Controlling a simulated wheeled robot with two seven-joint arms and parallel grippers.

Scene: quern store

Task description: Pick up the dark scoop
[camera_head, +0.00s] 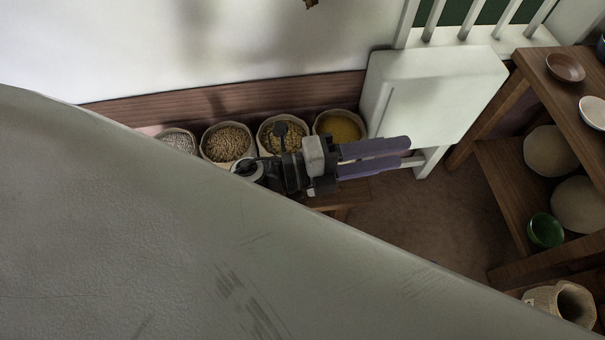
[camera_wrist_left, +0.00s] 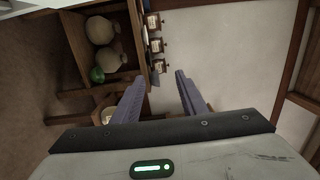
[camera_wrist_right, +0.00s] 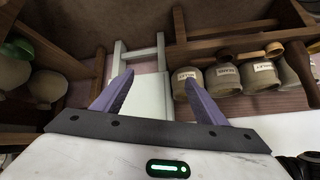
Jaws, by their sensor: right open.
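Several grain sacks (camera_head: 227,142) stand along the wall. A white cabinet (camera_head: 440,90) is beside them. A wooden shelf (camera_head: 500,185) at right holds bowls, including a green one (camera_head: 546,230). A large grey surface close to the camera hides the lower left.

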